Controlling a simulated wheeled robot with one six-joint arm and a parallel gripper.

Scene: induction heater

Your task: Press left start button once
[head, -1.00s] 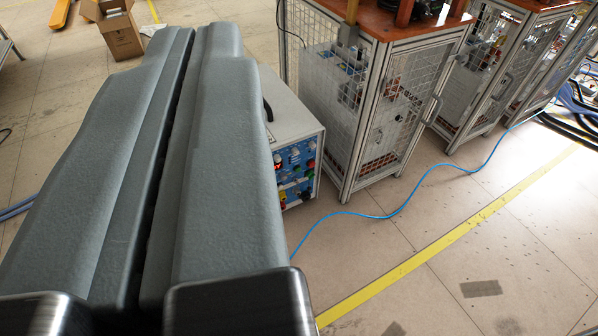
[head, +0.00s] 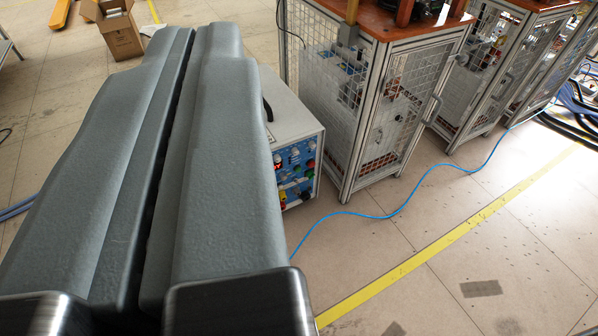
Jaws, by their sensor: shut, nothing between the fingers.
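The induction heater is a light grey box (head: 298,118) with a black handle on top, right of my gripper in the head view. Its blue front panel (head: 294,168) shows several coloured knobs and buttons, among them red, green and yellow ones. The left part of the panel is hidden behind my gripper, and I cannot tell which button is the left start button. My gripper (head: 206,30) is shut and empty, its two grey fingers side by side with a thin dark gap. The fingers cover the left and middle of the view; I cannot see them touching the heater.
A caged metal cabinet (head: 385,110) with a wooden top stands right of the heater, with more cabinets (head: 478,75) beyond. A blue hose (head: 400,208) crosses the floor. An open cardboard box (head: 115,32) lies at the back left. The floor at the lower right is clear.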

